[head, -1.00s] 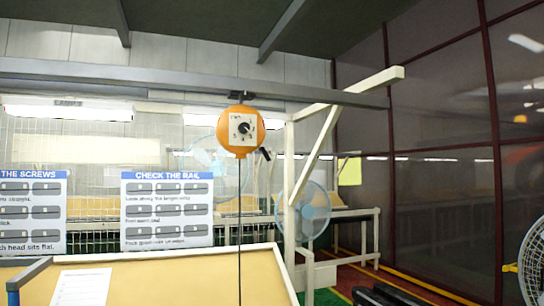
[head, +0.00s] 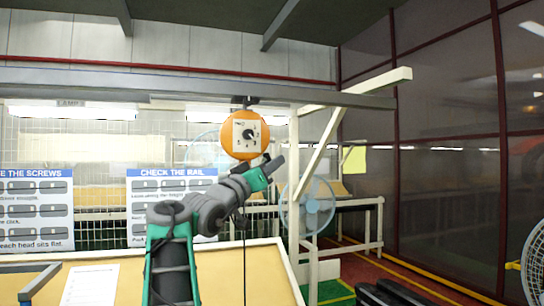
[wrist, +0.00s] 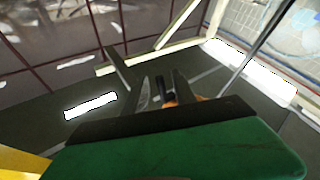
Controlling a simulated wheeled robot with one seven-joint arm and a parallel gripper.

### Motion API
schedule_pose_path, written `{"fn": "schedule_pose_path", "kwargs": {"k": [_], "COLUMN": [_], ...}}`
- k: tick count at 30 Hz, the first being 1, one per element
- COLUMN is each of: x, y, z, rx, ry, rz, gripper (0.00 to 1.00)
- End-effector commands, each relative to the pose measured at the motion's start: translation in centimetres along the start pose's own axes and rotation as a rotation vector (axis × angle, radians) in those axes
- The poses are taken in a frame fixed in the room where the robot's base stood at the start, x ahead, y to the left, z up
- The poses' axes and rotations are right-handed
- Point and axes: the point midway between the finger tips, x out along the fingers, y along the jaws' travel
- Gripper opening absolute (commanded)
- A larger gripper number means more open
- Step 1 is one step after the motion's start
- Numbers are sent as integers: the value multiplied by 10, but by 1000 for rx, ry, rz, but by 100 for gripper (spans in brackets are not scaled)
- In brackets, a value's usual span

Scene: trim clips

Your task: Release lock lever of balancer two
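An orange round balancer (head: 243,135) with a pale square dial plate and a dark centre knob hangs from the overhead rail, a thin cable running down from it. No number is readable on it. My gripper (head: 272,161) is raised at its lower right side, covering most of the dark lock lever. In the wrist view my gripper (wrist: 145,64) shows two dark fingers spread apart. The dark lever (wrist: 166,95) shows between them, nearer the right finger, with a bit of orange housing beyond. Whether a finger touches the lever cannot be told.
The grey overhead rail (head: 70,76) and a pale diagonal brace (head: 320,150) are close around the balancer. A tan slanted board (head: 225,275) with a paper sheet (head: 90,286) is below. Sign boards (head: 36,208) stand behind at left, fans (head: 311,208) at right.

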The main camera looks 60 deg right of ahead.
Motion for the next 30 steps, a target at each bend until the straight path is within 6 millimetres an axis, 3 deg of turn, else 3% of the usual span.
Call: {"fn": "schedule_pose_path", "kwargs": {"k": [3, 10, 22, 30], "x": [10, 10, 10, 10], "y": [0, -1, -1, -1], "z": [-1, 1, 1, 1], "rx": [1, 2, 2, 2], "ry": [0, 0, -1, -1], "rz": [-1, -3, -3, -3], "gripper": [32, 32, 1, 0]}}
